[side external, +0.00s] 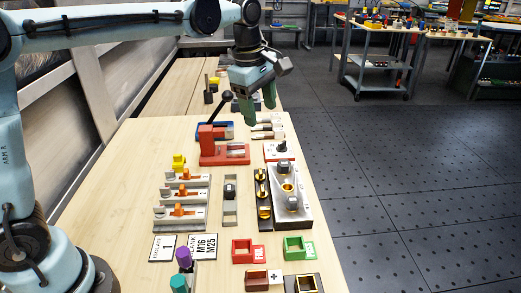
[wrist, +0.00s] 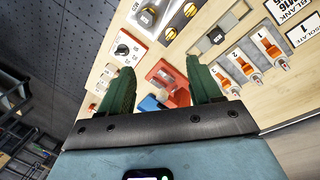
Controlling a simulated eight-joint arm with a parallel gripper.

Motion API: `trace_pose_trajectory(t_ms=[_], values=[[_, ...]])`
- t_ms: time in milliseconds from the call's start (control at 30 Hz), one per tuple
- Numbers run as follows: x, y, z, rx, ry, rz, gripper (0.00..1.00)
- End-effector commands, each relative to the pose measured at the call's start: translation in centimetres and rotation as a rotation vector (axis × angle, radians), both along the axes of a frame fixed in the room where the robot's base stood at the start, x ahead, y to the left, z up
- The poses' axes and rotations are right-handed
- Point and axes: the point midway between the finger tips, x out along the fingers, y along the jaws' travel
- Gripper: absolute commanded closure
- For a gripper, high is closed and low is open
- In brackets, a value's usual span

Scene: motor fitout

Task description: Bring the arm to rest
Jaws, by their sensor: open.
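My gripper (side external: 259,108) hangs above the far part of the wooden bench, its green fingers pointing down. In the wrist view my gripper (wrist: 158,72) has its two fingers wide apart with nothing held between them. Below it are a red fixture (side external: 224,152) with a black-knobbed lever and a blue fixture (side external: 213,130) behind that. The red fixture also shows between the fingers in the wrist view (wrist: 168,80). The fingers look clear of both, though the exact height cannot be told. My arm reaches in from the left over the bench.
On the bench stand a rack with orange-handled switches (side external: 183,211), a grey block with brass fittings (side external: 292,192), a red bin (side external: 242,251) and a green bin (side external: 293,247). Printed cards (side external: 163,248) lie near the front. A trolley (side external: 380,55) stands on the open dark floor to the right.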

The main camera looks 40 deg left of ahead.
Motion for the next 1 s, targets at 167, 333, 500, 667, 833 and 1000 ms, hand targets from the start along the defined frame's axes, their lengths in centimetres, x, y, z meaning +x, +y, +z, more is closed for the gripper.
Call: trace_pose_trajectory(t_ms=[167, 333, 500, 667, 833, 1000], values=[[-4.1, 1.2, 0.4, 0.081, -0.099, -0.336, 0.36], [-7.9, 2.2, -0.3, 0.193, -0.188, -0.654, 0.36], [-11.7, 3.0, -2.0, 0.338, -0.263, -0.966, 0.36], [-14.7, 3.6, -4.2, 0.490, -0.314, -1.228, 0.36], [-16.5, 3.9, -6.1, 0.610, -0.336, -1.410, 0.36], [-17.1, 4.1, -6.8, 0.657, -0.342, -1.480, 0.36]])
